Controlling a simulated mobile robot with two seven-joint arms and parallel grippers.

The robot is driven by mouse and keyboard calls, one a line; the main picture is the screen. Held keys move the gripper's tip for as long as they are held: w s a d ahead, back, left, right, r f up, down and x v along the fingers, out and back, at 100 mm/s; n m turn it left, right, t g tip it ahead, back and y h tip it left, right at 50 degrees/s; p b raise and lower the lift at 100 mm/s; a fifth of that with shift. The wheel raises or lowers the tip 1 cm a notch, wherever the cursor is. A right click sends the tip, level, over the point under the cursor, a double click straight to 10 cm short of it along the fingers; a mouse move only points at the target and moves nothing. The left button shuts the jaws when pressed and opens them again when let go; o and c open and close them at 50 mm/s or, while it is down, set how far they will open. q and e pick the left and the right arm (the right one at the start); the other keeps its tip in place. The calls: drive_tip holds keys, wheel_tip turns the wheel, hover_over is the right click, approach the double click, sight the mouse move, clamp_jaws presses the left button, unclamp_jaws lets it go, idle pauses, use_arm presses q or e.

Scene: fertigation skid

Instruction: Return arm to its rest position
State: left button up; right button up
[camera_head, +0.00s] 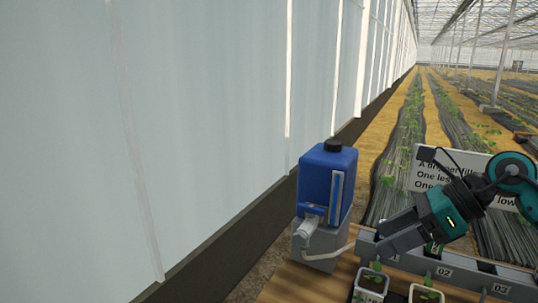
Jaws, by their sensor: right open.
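My right arm comes in from the right, dark grey and teal. Its gripper (384,238) is open and empty. It points down and left above the grey numbered rail, to the right of the blue tank. The blue tank (322,180) has a black cap and stands on a grey block with a pale tap and hose at its front. My left gripper is out of view.
A grey rail (465,277) with number labels runs along the wooden bench (285,287). Potted seedlings (371,283) stand in front of it, with another (426,294) beside. A white sign (425,172) is partly hidden behind my arm. A pale wall (220,110) borders the left.

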drive_tip(key=a+r+m+t+y, duration=0.65)
drive_tip(key=a+m+y, duration=0.25)
drive_tip(key=a, duration=0.2)
drive_tip(key=s+d+f+m+t+h, duration=0.25)
drive_tip(key=d+f+m+h, duration=0.5)
drive_tip(key=m, duration=0.75)
drive_tip(key=s+d+f+m+t+h, duration=0.1)
drive_tip(key=d+f+m+t+h, duration=0.3)
drive_tip(key=f+m+h, duration=0.9)
drive_tip(key=s+a+f+m+g+y, duration=0.1)
drive_tip(key=s+f+m+g, duration=0.45)
drive_tip(key=s, duration=0.45)
drive_tip(key=s+a+f+m+g+y, duration=0.2)
drive_tip(key=s+f+m+g, duration=0.25)
drive_tip(key=s+g, duration=0.4)
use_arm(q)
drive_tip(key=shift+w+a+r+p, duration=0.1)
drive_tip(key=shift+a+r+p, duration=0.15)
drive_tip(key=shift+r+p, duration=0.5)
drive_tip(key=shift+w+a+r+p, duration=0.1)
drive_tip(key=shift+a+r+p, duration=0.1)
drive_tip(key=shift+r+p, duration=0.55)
use_arm(e)
drive_tip(key=w+a+f+n+t+y, duration=0.1)
drive_tip(key=w+a+f+t, duration=0.1)
drive_tip(key=w+f+t, duration=0.3)
drive_tip(key=shift+w+a+f+n+t, duration=0.25)
drive_tip(key=shift+f+t, duration=0.25)
drive_tip(key=shift+t, duration=1.3)
